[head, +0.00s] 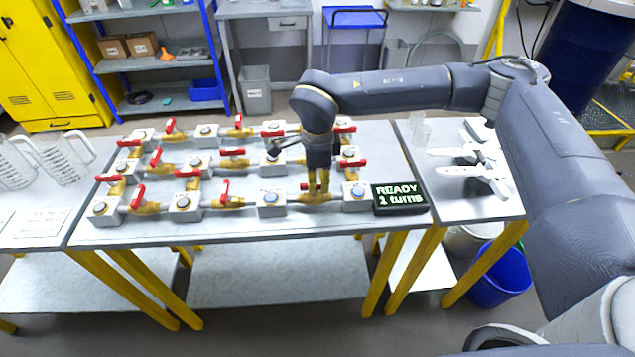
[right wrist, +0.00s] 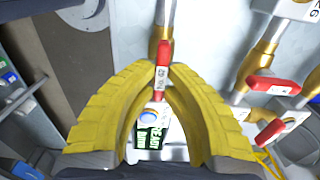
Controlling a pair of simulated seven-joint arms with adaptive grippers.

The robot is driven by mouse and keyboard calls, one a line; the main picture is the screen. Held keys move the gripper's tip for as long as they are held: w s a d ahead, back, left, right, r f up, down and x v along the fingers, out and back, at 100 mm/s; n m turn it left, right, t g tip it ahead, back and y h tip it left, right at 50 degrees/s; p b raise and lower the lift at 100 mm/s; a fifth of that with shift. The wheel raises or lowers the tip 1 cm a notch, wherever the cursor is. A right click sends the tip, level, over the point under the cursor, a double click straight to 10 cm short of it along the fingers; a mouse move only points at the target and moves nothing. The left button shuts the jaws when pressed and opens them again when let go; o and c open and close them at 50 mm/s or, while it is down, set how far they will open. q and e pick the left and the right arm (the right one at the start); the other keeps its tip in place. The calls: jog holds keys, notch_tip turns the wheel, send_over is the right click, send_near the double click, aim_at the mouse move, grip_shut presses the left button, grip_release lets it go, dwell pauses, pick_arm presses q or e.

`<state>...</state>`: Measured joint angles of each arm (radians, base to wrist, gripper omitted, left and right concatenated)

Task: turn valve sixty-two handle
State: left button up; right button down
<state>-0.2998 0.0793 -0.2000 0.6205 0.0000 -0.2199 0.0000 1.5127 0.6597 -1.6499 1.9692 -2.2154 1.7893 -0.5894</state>
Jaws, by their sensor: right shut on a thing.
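My right gripper (head: 318,190) reaches down from above onto the front row of pipe valves, between two white blocks near the table's right end. In the right wrist view its yellow fingertips (right wrist: 162,72) close on a red valve handle (right wrist: 164,50) with a small white label, whose number I cannot read surely. In the head view the gripper mostly hides this handle; brass of its valve (head: 316,199) shows below. A black display (head: 400,197) beside the valves shows green text, "READY" and a line ending in "turns". My left gripper is not in view.
Other red-handled valves, such as one at the front (head: 226,190), stand close around. White blocks with blue-topped gauges (head: 357,204) flank the held valve. A side table (head: 470,205) on the right holds white parts. Glass vessels (head: 62,160) stand at left.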

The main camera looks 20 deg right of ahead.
dwell(0.3)
jog(key=m, duration=0.4)
jog(key=shift+s+m, duration=0.15)
jog(key=shift+m, duration=0.25)
jog(key=m, duration=0.4)
jog(key=shift+s+a+m, duration=0.1)
jog(key=shift+a+m, duration=0.1)
jog(key=shift+m, duration=0.1)
jog(key=m, duration=0.4)
jog(key=shift+a, duration=0.15)
jog(key=shift+a+m, duration=0.1)
jog(key=shift+m, duration=2.1)
jog(key=c, duration=1.5)
grip_release()
jog(key=shift+o, duration=0.2)
notch_tip(320, 180, up, 12)
